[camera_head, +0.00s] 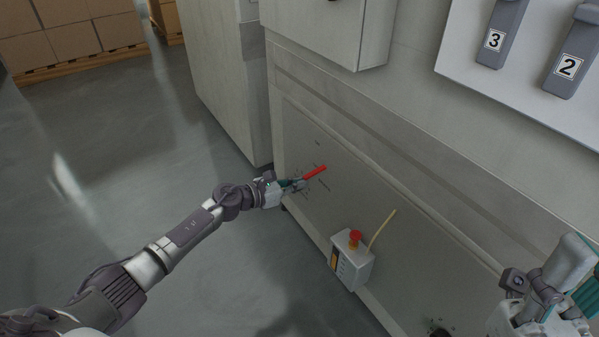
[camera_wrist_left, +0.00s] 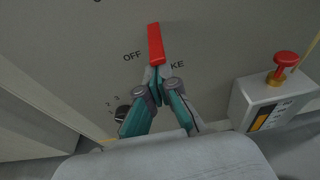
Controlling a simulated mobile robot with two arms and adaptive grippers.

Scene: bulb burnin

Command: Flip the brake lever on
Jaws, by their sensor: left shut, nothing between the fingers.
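The brake lever is a red bar (camera_head: 315,172) on the grey cabinet panel. In the left wrist view the red lever (camera_wrist_left: 155,40) stands nearly upright, with "OFF" printed to the left of its lower end and a partly hidden word ending in "KE" to the right. My left gripper (camera_head: 302,182) is shut and empty. Its fingertips (camera_wrist_left: 156,72) overlap the lever's lower end in the wrist view; I cannot tell whether they touch it. My right gripper (camera_head: 577,296) is at the lower right of the head view, partly cut off, away from the lever.
A grey box with a red button (camera_head: 355,236) sticks out from the panel right of the lever, with a thin yellow rod (camera_head: 382,229) beside it. A black knob (camera_wrist_left: 122,112) sits at lower left in the wrist view. Open floor (camera_head: 130,160) lies to the left.

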